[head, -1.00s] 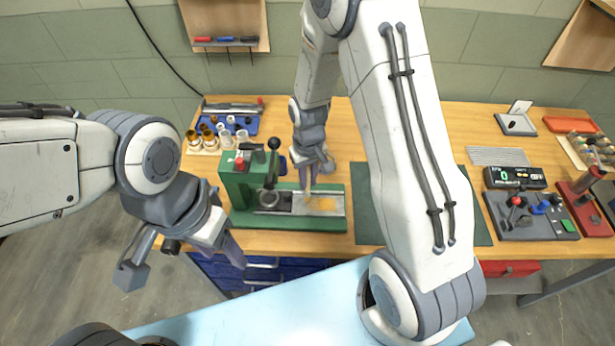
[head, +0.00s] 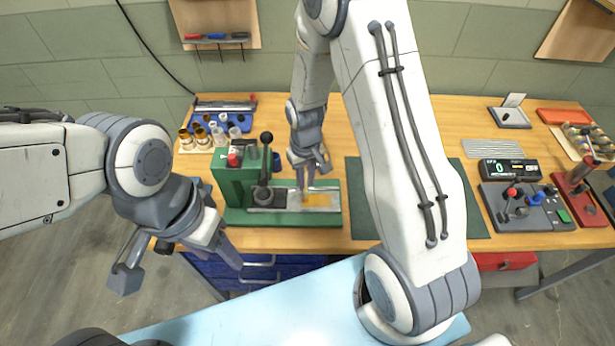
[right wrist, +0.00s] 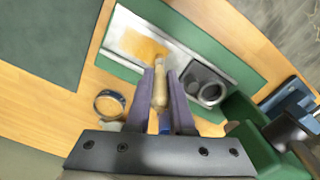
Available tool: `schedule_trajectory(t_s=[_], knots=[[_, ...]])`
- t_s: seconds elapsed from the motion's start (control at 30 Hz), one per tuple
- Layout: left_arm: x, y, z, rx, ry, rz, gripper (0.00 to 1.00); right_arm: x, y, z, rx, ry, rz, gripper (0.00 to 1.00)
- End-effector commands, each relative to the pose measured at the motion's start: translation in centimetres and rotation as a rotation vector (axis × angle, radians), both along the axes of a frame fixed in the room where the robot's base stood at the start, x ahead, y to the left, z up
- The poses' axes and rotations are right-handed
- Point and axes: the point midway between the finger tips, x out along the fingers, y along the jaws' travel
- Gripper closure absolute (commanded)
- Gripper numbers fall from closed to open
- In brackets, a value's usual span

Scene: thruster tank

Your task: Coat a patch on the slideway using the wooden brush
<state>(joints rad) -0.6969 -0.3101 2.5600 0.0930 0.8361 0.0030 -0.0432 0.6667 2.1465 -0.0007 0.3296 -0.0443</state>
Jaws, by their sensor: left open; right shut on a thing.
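The slideway (head: 330,208) is a grey metal strip on a green base, with an orange-yellow coated patch (head: 318,200) on it. It also shows in the right wrist view (right wrist: 195,68), with the patch (right wrist: 140,46) left of the brush tip. My right gripper (head: 305,178) is above the slideway, shut on the wooden brush (right wrist: 160,88). The brush points down at the strip beside the patch; I cannot tell whether its tip touches. My left gripper (head: 232,255) is open and empty, in front of the bench's left edge.
A green machine body with a black-knobbed lever (head: 265,165) stands left of the slideway. Bottles (head: 200,136) stand behind it. A dark green mat (head: 365,190) lies to the right. A ring-shaped item (right wrist: 109,104) lies near the base. A control box (head: 520,205) is farther right.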

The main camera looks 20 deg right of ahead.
Motion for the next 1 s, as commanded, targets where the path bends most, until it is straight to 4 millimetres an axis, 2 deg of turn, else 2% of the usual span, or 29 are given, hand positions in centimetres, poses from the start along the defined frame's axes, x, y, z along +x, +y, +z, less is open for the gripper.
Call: schedule_trajectory(t_s=[0.07, 0.13, 0.2, 0.7, 0.83, 1.0], knots=[[0.0, 0.0, 0.1, 0.0, 0.0, 0.0, 0.42, 0.0, 0.5, 0.0, 0.0, 0.0, -0.002, 1.0], [0.0, 0.0, 1.1, 0.0, 0.0, -0.001, 0.42, 0.0, 0.5, 0.9, 0.0, 0.0, -0.003, 1.0], [0.0, 0.0, 1.6, 0.0, 0.0, -0.002, 0.42, 0.1, 0.6, 2.9, 0.0, -0.005, 0.0, 1.0], [0.0, 0.0, 5.4, 0.0, -0.001, -0.009, 0.42, 0.1, 0.9, 7.1, 0.0, -0.001, 0.006, 1.0], [0.0, 0.0, 6.2, 0.0, -0.001, -0.01, 0.42, 0.1, 1.0, 8.0, 0.0, -0.001, 0.007, 1.0], [0.0, 0.0, 6.3, 0.0, -0.001, -0.011, 0.42, 0.1, 1.0, 8.2, 0.0, -0.001, 0.007, 1.0]])
